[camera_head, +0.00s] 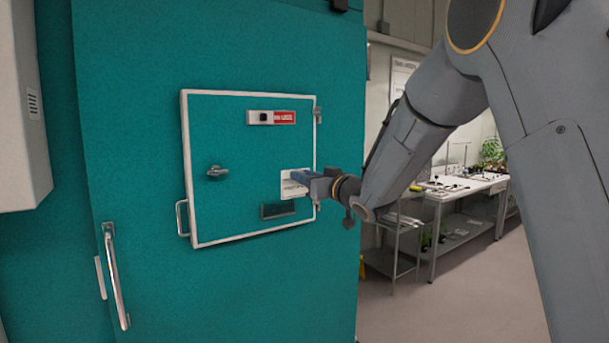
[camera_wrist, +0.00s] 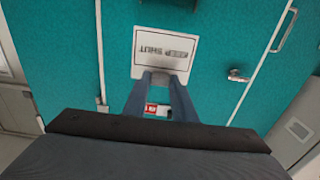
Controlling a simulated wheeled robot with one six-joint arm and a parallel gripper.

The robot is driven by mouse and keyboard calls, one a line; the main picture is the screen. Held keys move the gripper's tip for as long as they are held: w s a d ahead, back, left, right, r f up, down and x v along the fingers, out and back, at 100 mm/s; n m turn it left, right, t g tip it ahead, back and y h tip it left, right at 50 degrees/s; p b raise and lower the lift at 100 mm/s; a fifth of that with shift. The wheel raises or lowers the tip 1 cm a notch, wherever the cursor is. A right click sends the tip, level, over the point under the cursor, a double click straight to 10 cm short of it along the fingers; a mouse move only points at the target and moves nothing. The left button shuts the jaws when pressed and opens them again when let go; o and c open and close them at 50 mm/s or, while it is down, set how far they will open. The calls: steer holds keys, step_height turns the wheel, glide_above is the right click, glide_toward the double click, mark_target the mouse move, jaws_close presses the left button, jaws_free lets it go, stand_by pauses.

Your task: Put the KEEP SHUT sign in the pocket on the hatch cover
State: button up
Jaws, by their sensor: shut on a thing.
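The KEEP SHUT sign (camera_head: 293,188) is a white card held in front of the lower right part of the teal hatch cover (camera_head: 225,130). My gripper (camera_head: 303,176) is shut on the sign's edge. In the wrist view the sign (camera_wrist: 163,45) reads upside down, with my fingers (camera_wrist: 163,80) on its near edge. The pocket (camera_head: 278,210) is a dark grey slot low on the cover, just below the sign. The sign looks apart from the pocket. A grey strip, likely the pocket, shows at the wrist view's top edge. The gap to the cover is hard to tell.
The cover has a latch knob (camera_head: 217,171), a pull handle (camera_head: 181,218) on its left side and a red and white label (camera_head: 271,117) above. A long door handle (camera_head: 115,275) stands at lower left. A bench (camera_head: 455,190) with plants is behind my arm.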

steer(key=shift+w+a+f+b, duration=0.5)
steer(key=shift+w+a, duration=0.5)
steer(key=shift+w, duration=0.5)
steer(key=shift+w+a+f+b, duration=0.4)
steer(key=shift+w+a+b, duration=0.2)
steer(key=shift+w+a, duration=0.65)
steer(key=shift+w+a+f+b, duration=0.5)
steer(key=shift+w+a, duration=0.3)
steer(key=shift+w, duration=0.9)
steer(key=shift+p, duration=0.6)
steer(key=shift+w, duration=0.1)
steer(key=shift+f, duration=0.3)
steer(key=shift+f+b, duration=0.25)
steer(key=shift+b, duration=0.15)
steer(key=shift+f+b, duration=0.5)
steer(key=shift+f, duration=0.25)
steer(key=shift+f, duration=0.35)
